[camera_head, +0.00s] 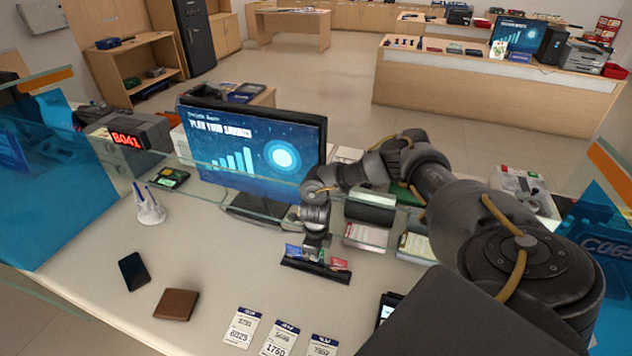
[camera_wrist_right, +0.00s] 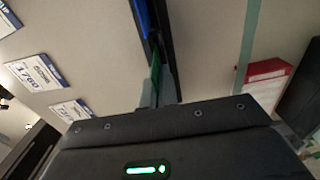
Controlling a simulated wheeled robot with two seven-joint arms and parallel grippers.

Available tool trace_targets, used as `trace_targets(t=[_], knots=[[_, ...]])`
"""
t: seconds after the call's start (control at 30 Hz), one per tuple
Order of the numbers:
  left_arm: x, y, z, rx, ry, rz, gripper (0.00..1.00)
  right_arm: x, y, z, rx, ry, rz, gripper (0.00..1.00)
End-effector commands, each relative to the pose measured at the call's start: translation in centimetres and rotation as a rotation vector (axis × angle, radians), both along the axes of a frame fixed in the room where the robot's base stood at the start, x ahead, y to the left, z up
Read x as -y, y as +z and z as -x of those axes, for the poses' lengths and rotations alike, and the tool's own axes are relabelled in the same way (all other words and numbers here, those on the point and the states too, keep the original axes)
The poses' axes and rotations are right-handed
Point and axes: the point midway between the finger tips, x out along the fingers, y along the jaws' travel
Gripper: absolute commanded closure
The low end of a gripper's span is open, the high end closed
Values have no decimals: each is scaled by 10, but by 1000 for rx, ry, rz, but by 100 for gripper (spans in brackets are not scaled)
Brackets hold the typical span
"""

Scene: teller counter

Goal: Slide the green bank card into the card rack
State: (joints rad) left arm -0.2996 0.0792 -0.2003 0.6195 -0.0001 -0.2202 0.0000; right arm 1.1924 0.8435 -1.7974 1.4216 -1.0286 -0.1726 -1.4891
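The card rack (camera_head: 300,266) is a low black holder on the counter in front of the monitor. A blue card (camera_head: 293,251) stands in its left part and a red card (camera_head: 339,264) in its right part. My right gripper (camera_head: 317,250) points down over the rack's middle. In the right wrist view its fingers (camera_wrist_right: 158,90) are closed around the green bank card (camera_wrist_right: 155,72), seen edge-on. The card lines up beside the dark rack wall (camera_wrist_right: 165,22) and the blue card (camera_wrist_right: 144,18). How deep the green card sits is hidden. My left gripper is out of view.
A monitor (camera_head: 250,145) and glass screen stand behind the rack. Paper stacks (camera_head: 366,237) lie to its right. A phone (camera_head: 133,270), brown wallet (camera_head: 176,304) and numbered tickets (camera_head: 242,327) lie in front. The counter left of the rack is mostly clear.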

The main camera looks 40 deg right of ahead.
Motion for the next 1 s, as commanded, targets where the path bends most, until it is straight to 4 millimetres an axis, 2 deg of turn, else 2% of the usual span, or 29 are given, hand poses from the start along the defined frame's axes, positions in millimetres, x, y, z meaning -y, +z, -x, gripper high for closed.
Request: trace_targets(t=[0.3,0.77,0.93,1.0], knots=[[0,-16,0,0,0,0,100,0,-18,0,-1,0,0,100],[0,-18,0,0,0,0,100,0,-21,0,0,0,0,100],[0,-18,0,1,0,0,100,0,-21,0,0,0,0,77],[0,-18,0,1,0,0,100,0,-21,0,0,0,0,74]])
